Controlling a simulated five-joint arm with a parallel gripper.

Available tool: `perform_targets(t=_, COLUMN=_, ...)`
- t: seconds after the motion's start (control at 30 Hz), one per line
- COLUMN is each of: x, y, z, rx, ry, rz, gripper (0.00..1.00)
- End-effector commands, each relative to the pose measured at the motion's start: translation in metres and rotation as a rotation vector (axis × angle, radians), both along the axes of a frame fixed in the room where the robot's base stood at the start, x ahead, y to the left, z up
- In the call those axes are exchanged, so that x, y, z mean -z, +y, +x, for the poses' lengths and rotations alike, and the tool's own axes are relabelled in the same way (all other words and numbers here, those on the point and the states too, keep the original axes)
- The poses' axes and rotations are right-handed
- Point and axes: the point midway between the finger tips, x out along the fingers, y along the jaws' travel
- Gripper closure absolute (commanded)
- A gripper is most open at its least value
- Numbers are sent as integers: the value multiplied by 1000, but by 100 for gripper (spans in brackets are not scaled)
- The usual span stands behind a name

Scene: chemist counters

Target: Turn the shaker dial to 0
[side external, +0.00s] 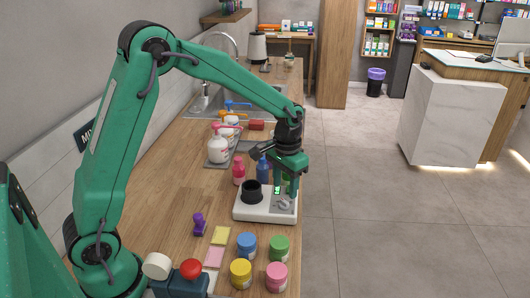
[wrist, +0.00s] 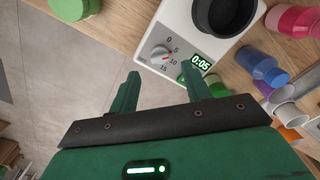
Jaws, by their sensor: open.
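The shaker is a white box (side external: 250,214) with a black cup holder (side external: 251,191), near the counter's right edge. In the wrist view the shaker (wrist: 180,18) shows a grey dial (wrist: 159,54) with marks 0, 5, 10 and 15. The dial's red mark points toward the 5 and 10 side; exactly where is hard to tell. The green display (wrist: 202,62) reads 0:05. My gripper (wrist: 161,80) is open and empty, its two fingers apart and just short of the dial. In the side view my gripper (side external: 288,188) hangs over the shaker's right end and partly hides the dial.
A pink bottle (side external: 238,171) and a blue bottle (side external: 263,170) stand behind the shaker. Several coloured jars, such as a green one (side external: 279,248), stand in front. A purple stamp (side external: 199,224) lies left. The floor (side external: 370,220) beyond the counter's right edge is clear.

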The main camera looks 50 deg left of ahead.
Motion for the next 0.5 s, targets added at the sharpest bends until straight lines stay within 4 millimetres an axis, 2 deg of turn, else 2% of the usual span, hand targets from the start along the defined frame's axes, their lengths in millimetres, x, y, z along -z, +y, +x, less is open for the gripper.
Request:
perform_targets(t=0.3, x=38, y=0, z=0, rx=0, ry=3, rz=0, gripper=52)
perform_targets(t=0.5, x=49, y=0, z=0, rx=0, ry=1, rz=0, gripper=52)
